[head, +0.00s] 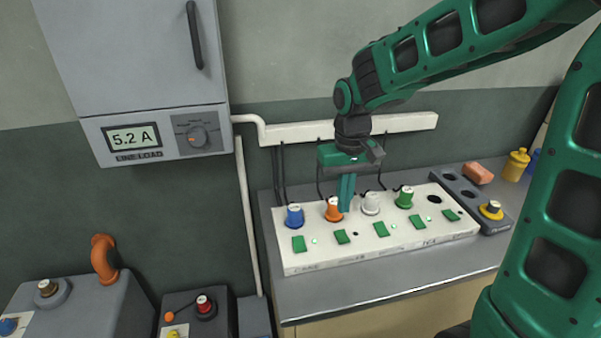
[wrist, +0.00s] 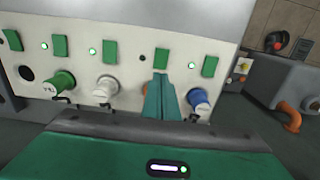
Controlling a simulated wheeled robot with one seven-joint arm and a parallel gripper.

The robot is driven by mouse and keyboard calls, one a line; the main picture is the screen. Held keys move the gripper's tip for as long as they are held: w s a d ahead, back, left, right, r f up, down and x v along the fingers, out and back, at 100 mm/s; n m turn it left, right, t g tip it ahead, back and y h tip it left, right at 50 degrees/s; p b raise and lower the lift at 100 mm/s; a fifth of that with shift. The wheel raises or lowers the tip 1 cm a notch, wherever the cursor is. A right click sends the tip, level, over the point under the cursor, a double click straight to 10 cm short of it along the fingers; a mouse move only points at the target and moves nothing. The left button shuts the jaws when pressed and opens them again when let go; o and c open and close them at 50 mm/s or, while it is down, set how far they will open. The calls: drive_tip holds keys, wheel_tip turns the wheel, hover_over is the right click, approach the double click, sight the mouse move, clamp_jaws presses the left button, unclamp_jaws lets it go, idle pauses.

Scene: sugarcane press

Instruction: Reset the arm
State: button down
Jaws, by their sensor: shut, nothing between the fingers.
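My arm is green and reaches in from the right in the head view. My gripper (head: 346,205) points down over the white panel (head: 330,258), beside the orange plug (head: 333,210). Its fingers are shut with nothing between them. In the wrist view the closed fingers (wrist: 160,82) partly cover the orange plug. Whether the fingertips touch the panel or the plug I cannot tell. A blue plug (head: 295,216), a white plug (head: 371,204) and a green plug (head: 404,198) stand in the same row. One dark socket (head: 434,199) at the right is empty.
Green switches (head: 342,237) and small lights line the panel front. A dark holder (head: 465,195) with a yellow plug (head: 492,209) stands to the right, near a brick-coloured block (head: 478,173) and a yellow bottle (head: 516,164). A grey cabinet (head: 140,50) reading 5.2 A hangs at left.

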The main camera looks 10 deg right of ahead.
drive_tip(key=s+d+r+m, duration=0.1)
drive_tip(key=s+d+m, duration=0.2)
drive_tip(key=s+d, duration=0.6)
drive_tip(key=s+d+r+m, duration=0.1)
drive_tip(key=s+d+m, duration=0.2)
drive_tip(key=s+d, duration=0.5)
drive_tip(key=s, duration=0.6)
drive_tip(key=shift+s+d+r, duration=0.2)
drive_tip(key=shift+d+r, duration=0.1)
drive_tip(key=shift+d, duration=0.1)
drive_tip(key=shift+w+f, duration=0.25)
drive_tip(key=shift+w, duration=0.4)
